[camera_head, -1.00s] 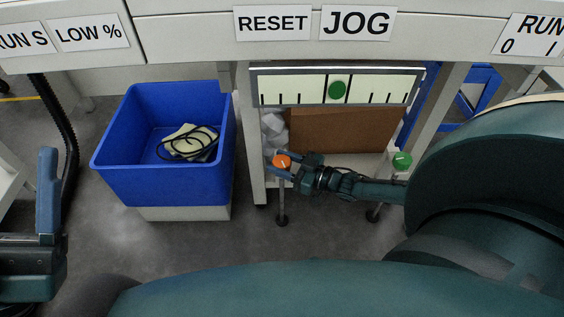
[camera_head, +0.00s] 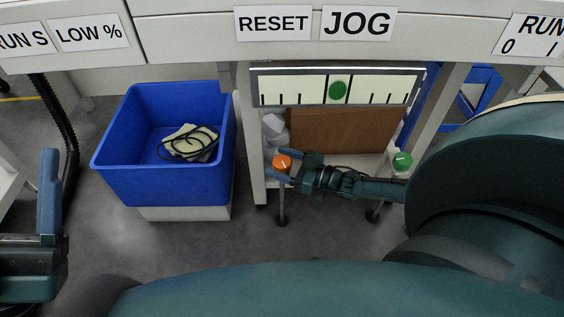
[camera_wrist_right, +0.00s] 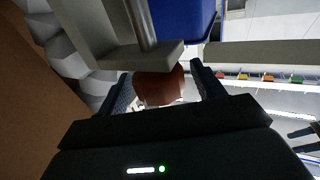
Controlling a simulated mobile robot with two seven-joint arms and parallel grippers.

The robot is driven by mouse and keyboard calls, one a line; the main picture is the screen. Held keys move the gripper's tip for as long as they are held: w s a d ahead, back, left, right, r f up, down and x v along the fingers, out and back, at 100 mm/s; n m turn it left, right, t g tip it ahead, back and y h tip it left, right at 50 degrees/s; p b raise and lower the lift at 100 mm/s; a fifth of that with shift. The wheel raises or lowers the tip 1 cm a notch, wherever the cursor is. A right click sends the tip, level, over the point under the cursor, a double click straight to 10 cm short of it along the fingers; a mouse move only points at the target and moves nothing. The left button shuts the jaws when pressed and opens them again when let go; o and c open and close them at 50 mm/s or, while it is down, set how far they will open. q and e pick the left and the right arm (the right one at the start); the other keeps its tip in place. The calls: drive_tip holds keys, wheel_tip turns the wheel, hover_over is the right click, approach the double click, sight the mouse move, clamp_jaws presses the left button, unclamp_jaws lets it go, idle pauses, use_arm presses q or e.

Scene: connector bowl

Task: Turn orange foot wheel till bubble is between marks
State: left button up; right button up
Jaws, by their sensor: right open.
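The orange foot wheel (camera_head: 282,162) has a white line on its top and sits on the left foot under the table. In the right wrist view, the orange wheel (camera_wrist_right: 160,84) shows between the two fingertips. My right gripper (camera_head: 289,168) is open, its fingers at the wheel's right side; I cannot tell if they touch it. The green bubble (camera_head: 338,90) sits in the pale level strip (camera_head: 300,86), between the two long black marks. My left gripper (camera_head: 48,195) is only partly in view at the left edge.
A green foot wheel (camera_head: 402,161) is on the right foot. A blue bin (camera_head: 165,185) with a cable inside stands to the left. A brown box (camera_head: 340,131) is behind the wheels. The panel edge (camera_head: 190,45) hangs above.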

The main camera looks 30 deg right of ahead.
drive_tip(key=shift+s, duration=0.1)
drive_tip(key=shift+s+d, duration=0.2)
use_arm(q)
drive_tip(key=f+n+y+p, duration=0.2)
drive_tip(key=n+y, duration=0.1)
drive_tip(key=f+n+y+p, duration=0.1)
drive_tip(key=f+y, duration=0.1)
drive_tip(key=shift+w+d+n, duration=0.15)
drive_tip(key=shift+w+n, duration=0.25)
use_arm(e)
drive_tip(key=v, duration=1.2)
drive_tip(key=shift+s+d, duration=0.15)
drive_tip(key=shift+s, duration=0.05)
use_arm(q)
drive_tip(key=shift+r, duration=0.15)
